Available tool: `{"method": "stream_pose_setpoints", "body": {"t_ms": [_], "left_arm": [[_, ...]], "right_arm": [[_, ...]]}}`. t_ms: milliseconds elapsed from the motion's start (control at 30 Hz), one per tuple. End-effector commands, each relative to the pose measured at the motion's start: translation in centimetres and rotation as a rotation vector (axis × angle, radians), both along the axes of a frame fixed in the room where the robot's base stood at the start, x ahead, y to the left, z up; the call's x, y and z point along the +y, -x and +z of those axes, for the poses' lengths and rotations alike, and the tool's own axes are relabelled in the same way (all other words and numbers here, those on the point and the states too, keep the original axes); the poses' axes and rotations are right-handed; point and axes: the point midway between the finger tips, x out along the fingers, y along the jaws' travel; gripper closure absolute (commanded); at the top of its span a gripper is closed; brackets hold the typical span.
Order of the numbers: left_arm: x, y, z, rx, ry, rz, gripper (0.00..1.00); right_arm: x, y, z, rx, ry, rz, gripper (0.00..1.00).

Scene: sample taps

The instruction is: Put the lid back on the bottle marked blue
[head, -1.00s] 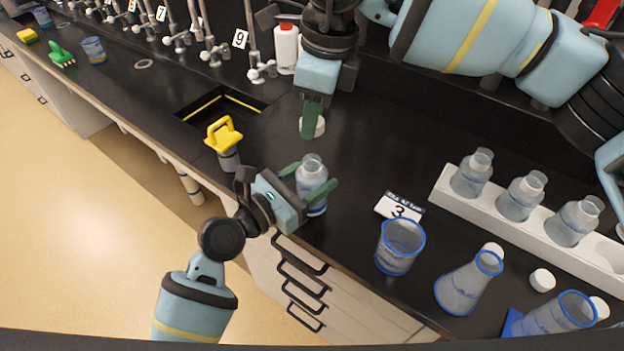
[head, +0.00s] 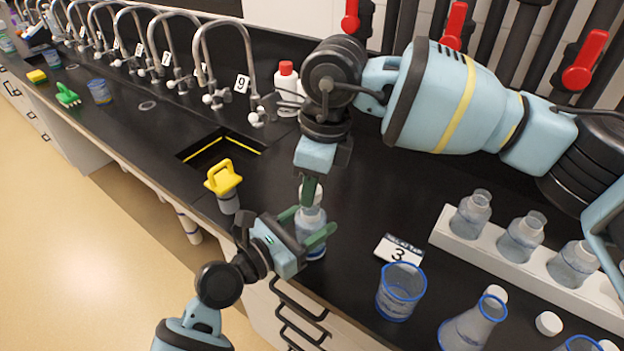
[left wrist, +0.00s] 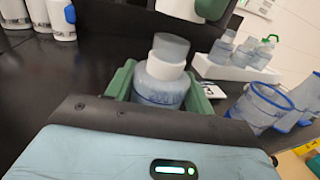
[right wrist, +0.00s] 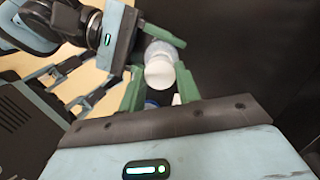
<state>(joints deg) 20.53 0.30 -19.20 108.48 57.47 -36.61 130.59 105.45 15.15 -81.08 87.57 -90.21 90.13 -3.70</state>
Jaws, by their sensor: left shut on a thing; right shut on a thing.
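A clear bottle (head: 311,238) with a blue band low on its body stands upright on the black bench. My left gripper (head: 308,232) is shut around its body; the left wrist view shows the bottle (left wrist: 160,90) between the green fingers, its grey neck bare. My right gripper (head: 309,188) points down over the bottle and is shut on a white lid (head: 319,190). The lid also shows in the right wrist view (right wrist: 160,73), and at the top edge of the left wrist view (left wrist: 178,8), where it appears a little above the neck, apart from it.
A white rack (head: 505,250) with several open bottles stands at the right. A beaker (head: 401,292), a flask (head: 470,325), a loose white lid (head: 548,323) and a "3" card (head: 399,251) lie nearer. A sink (head: 205,155) and yellow-handled tool (head: 223,180) are left.

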Motion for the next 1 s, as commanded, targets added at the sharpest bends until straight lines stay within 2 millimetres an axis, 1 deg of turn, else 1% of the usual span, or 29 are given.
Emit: {"method": "stream_pose_setpoints", "body": {"t_ms": [367,1000], "left_arm": [[0.0,0.0,0.0,0.000,0.000,0.000,0.88],[0.0,0.0,0.0,0.000,0.000,0.000,0.88]], "right_arm": [[0.0,0.0,-1.7,0.001,0.001,0.000,0.88],[0.0,0.0,-1.9,0.001,0.001,0.000,0.88]]}}
